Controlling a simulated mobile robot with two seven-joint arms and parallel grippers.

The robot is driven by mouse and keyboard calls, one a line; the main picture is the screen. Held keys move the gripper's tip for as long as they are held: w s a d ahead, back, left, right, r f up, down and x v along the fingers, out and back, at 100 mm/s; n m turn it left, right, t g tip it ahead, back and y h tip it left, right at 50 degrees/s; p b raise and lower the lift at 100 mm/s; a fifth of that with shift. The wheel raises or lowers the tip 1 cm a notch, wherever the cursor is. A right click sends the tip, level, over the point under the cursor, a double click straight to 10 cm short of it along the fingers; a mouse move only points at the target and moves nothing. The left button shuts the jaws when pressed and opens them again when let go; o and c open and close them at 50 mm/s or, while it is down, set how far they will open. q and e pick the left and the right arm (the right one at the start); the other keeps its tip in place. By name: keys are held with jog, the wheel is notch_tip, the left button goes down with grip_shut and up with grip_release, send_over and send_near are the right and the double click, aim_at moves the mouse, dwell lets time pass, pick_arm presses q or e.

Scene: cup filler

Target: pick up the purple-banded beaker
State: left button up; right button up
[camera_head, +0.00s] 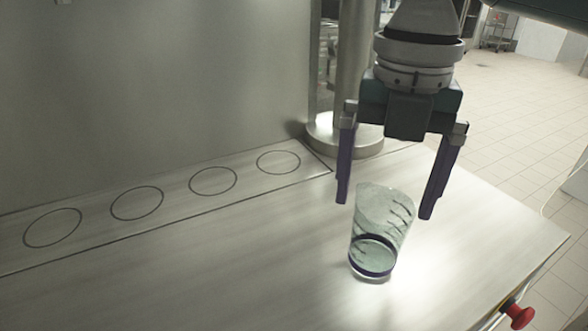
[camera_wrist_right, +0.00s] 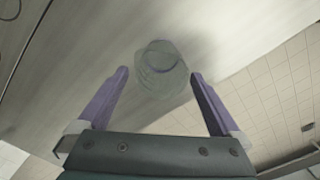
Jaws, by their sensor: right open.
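The purple-banded beaker (camera_head: 382,225) is clear glass with dark marks on its side and a purple band near its base. It stands upright on the metal counter. It also shows in the right wrist view (camera_wrist_right: 161,70), ahead of and between the fingertips. My right gripper (camera_head: 383,207) is open, with its two purple fingers pointing down above and to either side of the beaker's top. In the right wrist view my right gripper (camera_wrist_right: 159,75) shows a finger on each side of the glass, with nothing held. My left gripper is not in view.
The steel counter (camera_head: 210,285) is clear left of the beaker. A raised strip with several marked circles (camera_head: 213,181) runs along the wall. A metal column (camera_head: 352,75) stands behind the gripper. A red knob (camera_head: 519,316) sits at the counter's front right edge.

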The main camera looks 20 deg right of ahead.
jog(key=f, duration=0.6)
jog(key=shift+s+d+f, duration=0.1)
jog(key=shift+s+f, duration=0.05)
jog(key=shift+s, duration=0.05)
jog(key=c, duration=1.1)
jog(key=shift+r, duration=0.2)
jog(key=shift+c, duration=0.2)
